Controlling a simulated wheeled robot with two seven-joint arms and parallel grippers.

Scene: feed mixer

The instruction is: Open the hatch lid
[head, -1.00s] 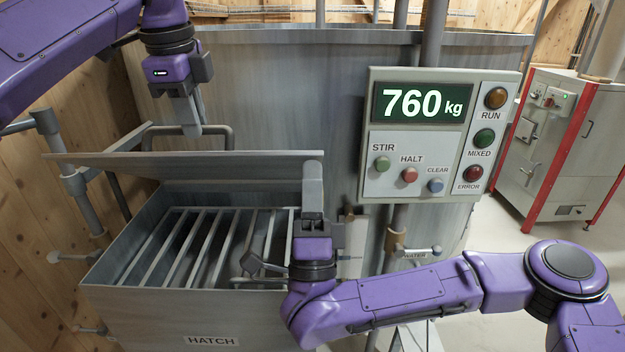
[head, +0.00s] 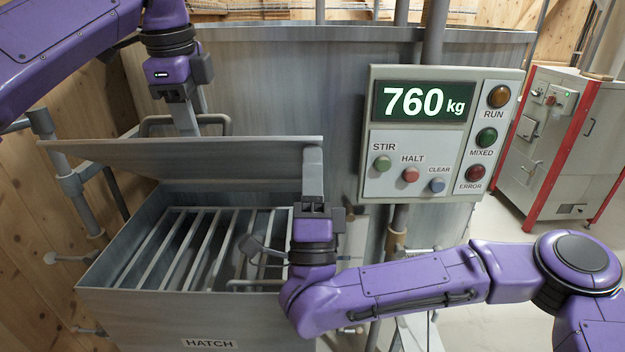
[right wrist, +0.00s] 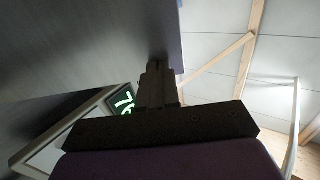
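The hatch lid (head: 210,158) is tilted up, partly open, above the hatch box (head: 140,312) labelled HATCH. A looped grey handle (head: 156,120) shows behind the lid's raised edge. My left gripper (head: 187,128) points down by this handle, its tips partly hidden behind the lid; whether it grips cannot be told. My right gripper (head: 313,160) points up with its fingers together, just under the lid's raised edge at the right corner. In the right wrist view its fingers (right wrist: 158,85) reach up against a large grey surface, apparently the lid's underside.
A grille (head: 195,250) spans the hatch opening. The control panel (head: 440,135), reading 760 kg, stands right of the lid, close to my right gripper. Pipes (head: 70,182) with levers line the left side. A red-edged grey cabinet (head: 555,150) stands farther right.

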